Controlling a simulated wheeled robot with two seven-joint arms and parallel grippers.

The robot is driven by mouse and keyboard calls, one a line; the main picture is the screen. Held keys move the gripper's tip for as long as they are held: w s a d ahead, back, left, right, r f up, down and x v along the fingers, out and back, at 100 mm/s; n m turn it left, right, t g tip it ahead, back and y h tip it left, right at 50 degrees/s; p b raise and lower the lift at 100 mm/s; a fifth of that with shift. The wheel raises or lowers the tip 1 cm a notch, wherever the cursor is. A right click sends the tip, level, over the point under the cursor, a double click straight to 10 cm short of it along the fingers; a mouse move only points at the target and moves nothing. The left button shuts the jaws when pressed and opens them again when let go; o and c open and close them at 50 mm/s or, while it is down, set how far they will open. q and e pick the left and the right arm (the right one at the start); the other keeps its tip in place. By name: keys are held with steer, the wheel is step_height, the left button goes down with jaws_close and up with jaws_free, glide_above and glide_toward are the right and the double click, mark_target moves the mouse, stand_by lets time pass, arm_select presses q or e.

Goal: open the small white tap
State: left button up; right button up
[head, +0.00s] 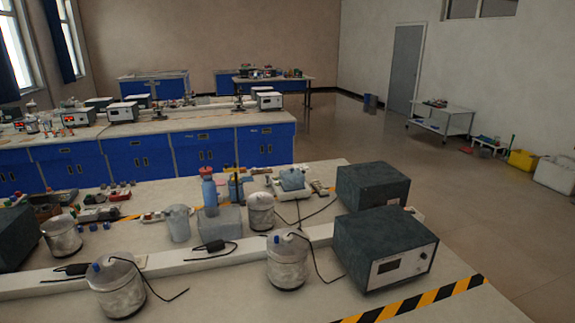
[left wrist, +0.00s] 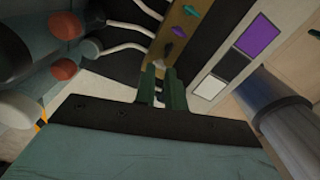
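In the left wrist view, a brown panel (left wrist: 183,40) carries a row of small taps. One tap has a green handle (left wrist: 187,10) and one has a purple handle (left wrist: 179,32). A small whitish-grey tap (left wrist: 168,49) sits just beyond my fingertips, partly hidden by them. My left gripper (left wrist: 161,72) points at the panel with its two dark green fingers close together. A narrow light gap shows between them, but I cannot tell whether anything is held. In the head view I cannot make out the tap or either gripper.
White curved pipes (left wrist: 125,47) and dark cylinders with red ends (left wrist: 45,45) lie left of the fingers. A strip with purple and white squares (left wrist: 235,60) and a grey cylinder (left wrist: 285,115) are at right. The head view shows crowded lab benches (head: 320,301) and open floor (head: 490,215) at right.

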arm_select(q)
steer(key=shift+r, duration=0.1)
step_height(320, 180, up, 7)
stand_by(0.8)
